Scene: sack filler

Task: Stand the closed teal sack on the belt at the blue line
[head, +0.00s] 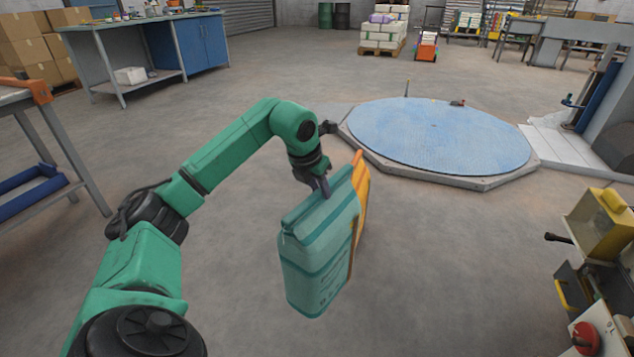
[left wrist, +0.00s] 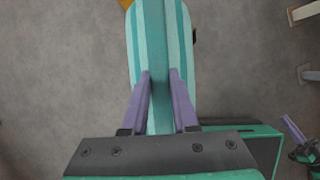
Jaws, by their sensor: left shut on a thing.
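The teal sack (head: 322,240) hangs from my left gripper (head: 322,187) in the middle of the head view, above the bare floor. In the left wrist view the purple fingers of my left gripper (left wrist: 160,95) pinch the top of the striped teal sack (left wrist: 158,35) from both sides. I cannot make out a belt or a blue line.
A round blue turntable (head: 440,135) lies on the floor behind the sack. A machine with a yellow box (head: 605,222) and a red knob stands at the right edge. A workbench (head: 150,50) and a table with a blue tray (head: 30,190) are at the left. Open floor surrounds the sack.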

